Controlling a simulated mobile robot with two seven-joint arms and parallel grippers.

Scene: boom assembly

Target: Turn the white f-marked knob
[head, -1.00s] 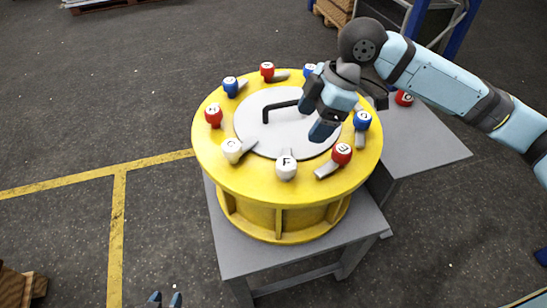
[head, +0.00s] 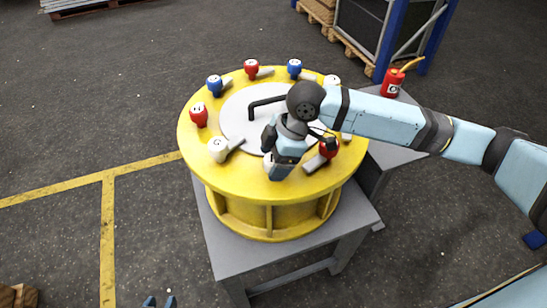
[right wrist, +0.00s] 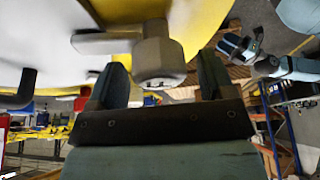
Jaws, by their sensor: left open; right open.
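The white f-marked knob (head: 268,164) stands on the front part of the round yellow drum (head: 205,165), mostly hidden behind my right gripper (head: 278,172) in the head view. In the right wrist view, a pale knob (right wrist: 157,58) with a lever sits between the two spread fingers of my right gripper (right wrist: 161,82). The fingers are open around its end, with a gap on the sides. I cannot read its mark there. My left gripper (head: 160,301) is open and empty at the bottom edge of the head view, far from the drum.
Other knobs ring the drum: a white one (head: 217,149) to the left and a red one (head: 329,148) close to the right of my right gripper. A black bent handle (head: 262,104) rises from the grey centre plate. A red can (head: 393,84) stands on the right side table.

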